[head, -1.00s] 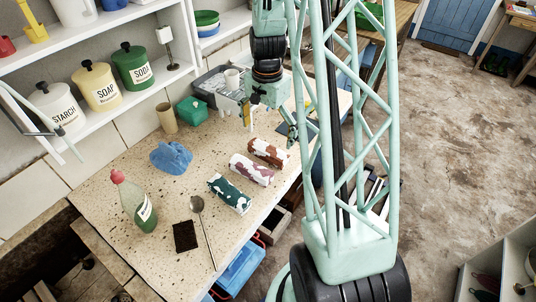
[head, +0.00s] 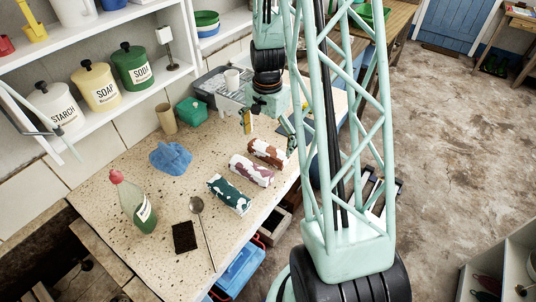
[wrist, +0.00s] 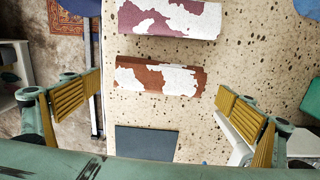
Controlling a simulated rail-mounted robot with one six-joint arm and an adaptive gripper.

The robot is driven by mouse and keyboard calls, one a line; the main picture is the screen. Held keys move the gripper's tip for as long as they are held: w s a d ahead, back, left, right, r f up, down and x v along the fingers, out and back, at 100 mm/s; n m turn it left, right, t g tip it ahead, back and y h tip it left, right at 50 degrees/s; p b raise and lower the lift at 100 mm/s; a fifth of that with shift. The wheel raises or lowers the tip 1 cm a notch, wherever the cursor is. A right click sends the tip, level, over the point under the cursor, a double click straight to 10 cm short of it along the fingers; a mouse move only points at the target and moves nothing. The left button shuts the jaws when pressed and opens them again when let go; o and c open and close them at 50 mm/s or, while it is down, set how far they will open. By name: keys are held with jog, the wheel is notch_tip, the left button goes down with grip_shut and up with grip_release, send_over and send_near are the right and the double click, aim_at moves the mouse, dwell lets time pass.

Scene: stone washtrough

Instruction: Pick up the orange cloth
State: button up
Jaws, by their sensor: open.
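The orange cloth (head: 268,152) is a roll with white patches, lying on the speckled stone top at the right end of a row of rolls. In the wrist view the orange cloth (wrist: 150,80) lies across the picture, between the fingertips. My gripper (head: 270,127) is open and empty, just behind and above the cloth in the head view. In the wrist view its ribbed yellow pads (wrist: 158,92) stand wide apart, left and right of the cloth. I see no contact with it.
A purple-and-white roll (head: 251,170) lies close beside it, then a green-and-white roll (head: 229,194). A blue cloth (head: 171,158), a green box (head: 192,110), a bottle (head: 133,203) and a spoon (head: 202,230) share the top. A dark grey panel (wrist: 146,142) lies near the orange roll.

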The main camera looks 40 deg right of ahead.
aim_at(268, 149)
jog(key=shift+d+f+b, duration=0.1)
jog(key=shift+f+b, duration=0.35)
jog(key=shift+f, duration=1.8)
jog(key=c, duration=0.8)
